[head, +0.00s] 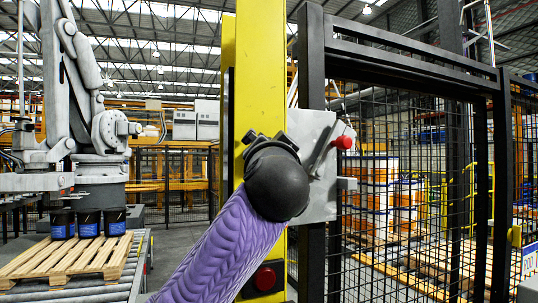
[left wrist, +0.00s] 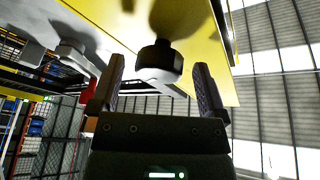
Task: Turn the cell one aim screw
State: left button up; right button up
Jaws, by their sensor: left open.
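In the left wrist view, a dark faceted knob (left wrist: 160,62), which looks like the aim screw, stands out from the yellow post (left wrist: 120,18). My left gripper (left wrist: 158,72) is open, with one finger on each side of the knob. A gap shows between the knob and each finger. In the head view, the yellow post (head: 262,60) rises in the middle. My purple-sleeved left arm reaches up to it, and its dark rounded wrist hides the screw and most of the gripper. My right gripper is in neither view.
A grey bracket plate (head: 318,200) with a red knob (head: 344,142) sits just right of my wrist. A red button (head: 265,278) is lower on the post. A black mesh fence (head: 400,90) stands right. At left, dark pails (head: 88,223) stand on a wooden pallet (head: 70,262).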

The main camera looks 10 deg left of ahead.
pick_arm(q)
jog(key=b+v, duration=0.6)
jog(key=v, duration=0.3)
jog(key=shift+s, duration=0.3)
jog(key=shift+f, duration=0.15)
